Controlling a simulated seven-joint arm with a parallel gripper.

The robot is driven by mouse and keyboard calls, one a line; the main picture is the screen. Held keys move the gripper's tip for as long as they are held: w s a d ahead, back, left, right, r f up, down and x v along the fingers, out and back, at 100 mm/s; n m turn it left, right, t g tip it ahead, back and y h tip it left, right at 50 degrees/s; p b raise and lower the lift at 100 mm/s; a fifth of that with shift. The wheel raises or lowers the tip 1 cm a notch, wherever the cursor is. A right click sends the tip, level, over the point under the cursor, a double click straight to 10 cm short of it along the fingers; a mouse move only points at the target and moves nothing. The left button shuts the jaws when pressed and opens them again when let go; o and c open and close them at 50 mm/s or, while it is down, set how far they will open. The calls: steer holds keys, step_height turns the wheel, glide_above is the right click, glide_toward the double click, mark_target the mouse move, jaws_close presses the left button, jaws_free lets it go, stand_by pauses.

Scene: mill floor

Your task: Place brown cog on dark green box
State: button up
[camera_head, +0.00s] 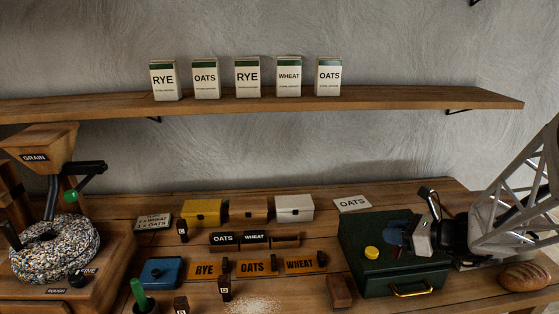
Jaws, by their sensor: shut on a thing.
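The dark green box (352,238) stands on the right of the bench, with a brass handle on its front. A yellow disc (372,253) lies on its top. My gripper (416,228) is low over the right part of the box top, reaching in from the right. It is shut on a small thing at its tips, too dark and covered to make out. A dark blue piece (397,232) shows on or just above the box top, right by the tips; I cannot tell whether they touch. I cannot clearly make out a brown cog.
A bread loaf (525,276) lies right of the box. A brown block (340,291) stands at its left. Small yellow (202,213), brown and white boxes, word plaques and a blue box (161,272) fill the middle. A grain mill (54,250) stands left.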

steer(key=w+d+f, duration=0.1)
steer(key=w+d, duration=0.3)
steer(key=w, duration=0.9)
steer(key=shift+f, duration=0.15)
steer(key=shift+a+f, duration=0.1)
steer(key=shift+f, duration=1.6)
steer(key=shift+f, duration=0.1)
steer(key=o, duration=0.9)
steer(key=v, duration=1.2)
